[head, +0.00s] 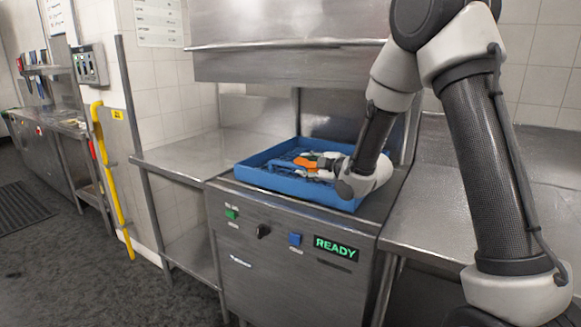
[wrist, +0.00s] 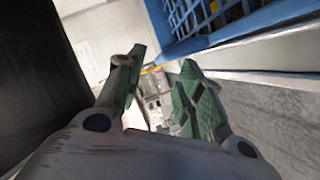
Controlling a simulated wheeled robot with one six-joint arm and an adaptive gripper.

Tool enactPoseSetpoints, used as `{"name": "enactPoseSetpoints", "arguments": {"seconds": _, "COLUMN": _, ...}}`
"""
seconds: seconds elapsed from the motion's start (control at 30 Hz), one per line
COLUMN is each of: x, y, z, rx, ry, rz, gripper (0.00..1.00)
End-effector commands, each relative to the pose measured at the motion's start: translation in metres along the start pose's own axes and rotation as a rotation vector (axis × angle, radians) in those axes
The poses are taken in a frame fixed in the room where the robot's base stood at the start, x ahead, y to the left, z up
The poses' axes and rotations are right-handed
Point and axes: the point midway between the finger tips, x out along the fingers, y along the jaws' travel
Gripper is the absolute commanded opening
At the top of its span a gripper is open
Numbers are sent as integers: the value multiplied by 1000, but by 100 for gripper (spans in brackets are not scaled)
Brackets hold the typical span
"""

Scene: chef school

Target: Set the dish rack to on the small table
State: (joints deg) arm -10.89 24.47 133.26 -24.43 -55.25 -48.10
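The dish rack (head: 278,183) is a blue open tray. It sits level on top of the steel dishwasher, with orange, green and pale shapes showing at its middle. Its blue latticed side also fills the upper right of the wrist view (wrist: 228,38). My gripper (wrist: 162,68) has its two green-padded fingers apart, with only distant background between them. In the head view my gripper (head: 318,166) is over the right part of the rack; whether it touches the rack is unclear. A steel side table (head: 185,153) stands left of the dishwasher; I cannot tell whether it is the small table.
The dishwasher (head: 290,272) has a green READY display and a raised hood (head: 285,60) above the rack. Another steel counter (head: 435,225) adjoins on the right. A yellow pipe (head: 110,180) runs down the wall at left. The left side table's top is bare; floor is open at left.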

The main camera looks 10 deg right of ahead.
Motion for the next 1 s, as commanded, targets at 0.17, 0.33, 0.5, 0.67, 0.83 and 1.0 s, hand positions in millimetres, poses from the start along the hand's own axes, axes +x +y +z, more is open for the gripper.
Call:
{"name": "enactPoseSetpoints", "arguments": {"seconds": 0.17, "x": 15, "y": -9, "z": -5, "rx": -25, "ry": 43, "rz": 10, "gripper": 37}}
{"name": "enactPoseSetpoints", "arguments": {"seconds": 0.33, "x": 40, "y": -8, "z": -6, "rx": -25, "ry": 43, "rz": 12, "gripper": 37}}
{"name": "enactPoseSetpoints", "arguments": {"seconds": 0.5, "x": 68, "y": -7, "z": -7, "rx": -24, "ry": 43, "rz": 12, "gripper": 37}}
{"name": "enactPoseSetpoints", "arguments": {"seconds": 0.67, "x": 83, "y": -6, "z": -8, "rx": -23, "ry": 42, "rz": 13, "gripper": 37}}
{"name": "enactPoseSetpoints", "arguments": {"seconds": 0.83, "x": 87, "y": -6, "z": -8, "rx": -22, "ry": 41, "rz": 13, "gripper": 37}}
{"name": "enactPoseSetpoints", "arguments": {"seconds": 1.0, "x": 86, "y": -6, "z": -8, "rx": -22, "ry": 41, "rz": 13, "gripper": 32}}
